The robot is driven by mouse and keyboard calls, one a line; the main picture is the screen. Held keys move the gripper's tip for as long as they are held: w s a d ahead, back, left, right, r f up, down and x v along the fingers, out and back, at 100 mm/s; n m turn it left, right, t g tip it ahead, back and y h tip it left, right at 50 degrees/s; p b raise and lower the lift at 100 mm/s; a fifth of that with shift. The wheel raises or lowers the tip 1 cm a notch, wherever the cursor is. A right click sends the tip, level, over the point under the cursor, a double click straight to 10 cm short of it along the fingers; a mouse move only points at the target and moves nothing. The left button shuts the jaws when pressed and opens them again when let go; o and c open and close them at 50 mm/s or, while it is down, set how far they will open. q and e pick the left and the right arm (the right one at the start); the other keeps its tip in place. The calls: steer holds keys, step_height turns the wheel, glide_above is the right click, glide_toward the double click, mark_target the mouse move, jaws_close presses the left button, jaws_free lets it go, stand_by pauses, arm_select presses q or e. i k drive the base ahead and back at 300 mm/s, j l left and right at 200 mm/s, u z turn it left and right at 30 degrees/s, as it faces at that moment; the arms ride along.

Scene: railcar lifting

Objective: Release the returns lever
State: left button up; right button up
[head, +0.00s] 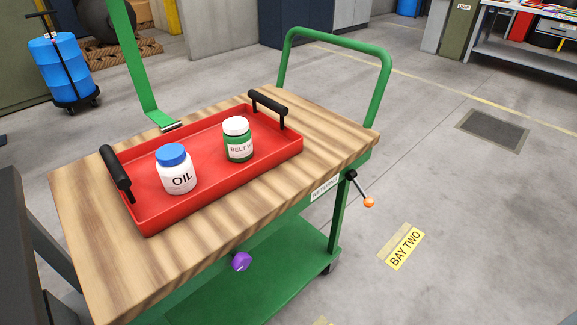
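A lever with a black arm and an orange knob (369,201) sticks out at the right end of the cart's front side, angled down to the right. Beside it, a white label (325,188) on the cart edge appears to read "RETURNS". A purple knob (241,261) sits further left under the same edge; its arm is mostly hidden. Neither of my grippers is in view.
The green cart has a wooden top (95,240) and green lower shelf (270,275). A red tray (225,180) with black handles holds a blue-capped OIL jar (177,178) and a green jar (238,142). Floor right of the cart is clear around a BAY TWO marking (404,248).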

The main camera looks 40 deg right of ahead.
mark_target(369, 201)
steer(key=z, duration=1.85)
